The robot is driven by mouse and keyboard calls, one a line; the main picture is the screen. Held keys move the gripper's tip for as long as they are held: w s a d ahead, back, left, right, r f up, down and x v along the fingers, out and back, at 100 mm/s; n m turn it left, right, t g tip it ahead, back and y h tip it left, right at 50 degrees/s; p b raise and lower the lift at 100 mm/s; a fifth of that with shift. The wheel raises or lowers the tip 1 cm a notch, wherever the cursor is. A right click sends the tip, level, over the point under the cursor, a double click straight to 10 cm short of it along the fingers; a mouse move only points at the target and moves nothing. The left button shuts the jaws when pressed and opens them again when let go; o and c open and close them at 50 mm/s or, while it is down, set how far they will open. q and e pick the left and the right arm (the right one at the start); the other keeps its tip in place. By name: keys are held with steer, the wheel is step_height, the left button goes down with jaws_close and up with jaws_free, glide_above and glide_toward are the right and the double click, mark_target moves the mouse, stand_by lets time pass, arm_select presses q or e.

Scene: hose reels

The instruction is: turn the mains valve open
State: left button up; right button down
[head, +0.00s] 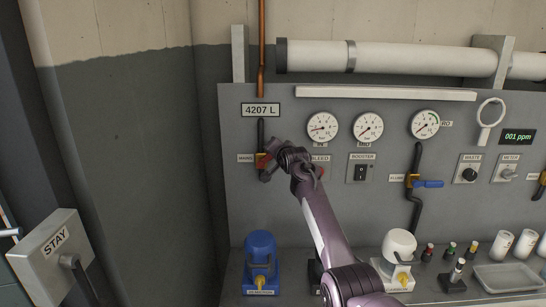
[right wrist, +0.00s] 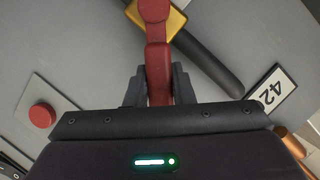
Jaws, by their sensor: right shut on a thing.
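The mains valve (head: 262,161) sits on a dark vertical pipe at the left of the grey panel, beside the MAINS label (head: 245,158). In the head view my right gripper mostly hides it. In the right wrist view its gold body (right wrist: 172,22) and red handle (right wrist: 158,72) show clearly. My right gripper (right wrist: 159,82) is shut on the red handle, one finger on each side. The handle lies at a slant to the dark pipe (right wrist: 208,65), neither in line with it nor square across it. My left gripper is not in view.
A red button (right wrist: 42,115) stands out from the panel near the gripper. Gauges (head: 322,127), a booster switch (head: 361,172) and a blue-handled flush valve (head: 428,184) are to the right. A blue pump-like unit (head: 260,258) and bottles stand on the shelf below.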

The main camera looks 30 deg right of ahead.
mark_target(265, 156)
steer(key=shift+w+a+r+n+g+h+p, duration=0.3)
steer(key=shift+a+r+n+p, duration=0.15)
steer(key=shift+n, duration=0.25)
steer(key=shift+w+a+r+n, duration=0.15)
steer(key=shift+a+n, duration=0.1)
steer(key=shift+n, duration=0.15)
steer(key=shift+w+a+r+n+g+h+p, duration=0.2)
steer(key=shift+a+n+g+h+p, duration=0.2)
steer(key=shift+n, duration=0.2)
steer(key=shift+w+a+r+n+g+h, duration=0.1)
steer(key=shift+w+a+n+g+h, duration=0.2)
steer(key=shift+a+n+h, duration=0.15)
steer(key=shift+w+a+n, duration=0.2)
steer(key=shift+a+n, duration=0.15)
steer(key=shift+n, duration=0.3)
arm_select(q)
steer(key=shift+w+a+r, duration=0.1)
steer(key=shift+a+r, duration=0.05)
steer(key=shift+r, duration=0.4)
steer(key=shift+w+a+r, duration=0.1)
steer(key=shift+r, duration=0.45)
arm_select(e)
steer(key=shift+w+a+n+g+h, duration=0.15)
steer(key=shift+a+n+g+h, duration=0.1)
steer(key=shift+n+g+h, duration=0.25)
steer(key=c, duration=1.2)
jaws_free()
steer(key=shift+c, duration=0.2)
